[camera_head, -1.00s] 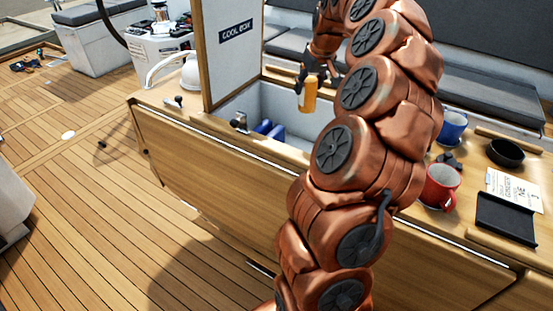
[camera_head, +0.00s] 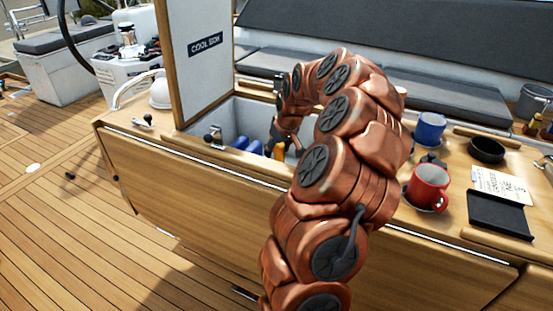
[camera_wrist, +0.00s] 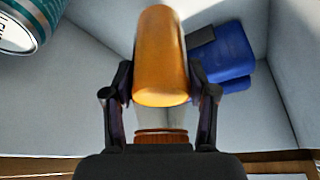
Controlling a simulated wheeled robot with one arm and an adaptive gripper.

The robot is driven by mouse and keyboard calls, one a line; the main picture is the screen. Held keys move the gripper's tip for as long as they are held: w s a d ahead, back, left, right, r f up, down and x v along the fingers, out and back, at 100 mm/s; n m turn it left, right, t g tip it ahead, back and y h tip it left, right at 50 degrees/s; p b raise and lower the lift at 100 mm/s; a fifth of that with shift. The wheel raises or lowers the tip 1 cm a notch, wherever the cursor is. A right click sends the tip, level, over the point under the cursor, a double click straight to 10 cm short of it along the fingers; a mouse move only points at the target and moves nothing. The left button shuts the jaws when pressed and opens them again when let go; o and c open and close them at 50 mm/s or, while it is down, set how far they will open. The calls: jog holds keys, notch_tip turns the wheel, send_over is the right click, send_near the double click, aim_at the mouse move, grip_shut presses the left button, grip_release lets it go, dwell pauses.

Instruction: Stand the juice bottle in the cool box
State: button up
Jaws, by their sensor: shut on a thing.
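The orange juice bottle (camera_wrist: 160,55) is held between the two fingers of my gripper (camera_wrist: 160,85), its body pointing away from the palm. In the head view only a sliver of the bottle (camera_head: 279,151) shows, low in the opening of the cool box; my gripper (camera_head: 278,135) is partly hidden there. The cool box (camera_head: 237,113) is open, with its labelled lid (camera_head: 190,75) standing upright. Pale box walls (camera_wrist: 285,85) surround the bottle in the wrist view. I cannot tell whether its base touches the floor.
Blue blocks (camera_wrist: 228,55) lie in the box beside the bottle, and a teal-and-white can (camera_wrist: 22,25) is at the upper left. A red mug (camera_head: 428,187), blue mug (camera_head: 431,128) and black bowl (camera_head: 487,150) stand on the counter to the right.

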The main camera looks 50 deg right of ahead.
aim_at(277, 158)
jog(key=shift+f, duration=2)
jog(key=shift+f, duration=0.1)
jog(key=shift+f, duration=0.1)
jog(key=o, duration=1.5)
jog(key=shift+r+p, duration=0.3)
jog(key=shift+p, duration=0.05)
jog(key=b+v, duration=0.1)
jog(key=v, duration=1)
jog(key=shift+s+r+b, duration=0.25)
jog(key=shift+r+b, duration=0.1)
jog(key=shift+b, duration=0.05)
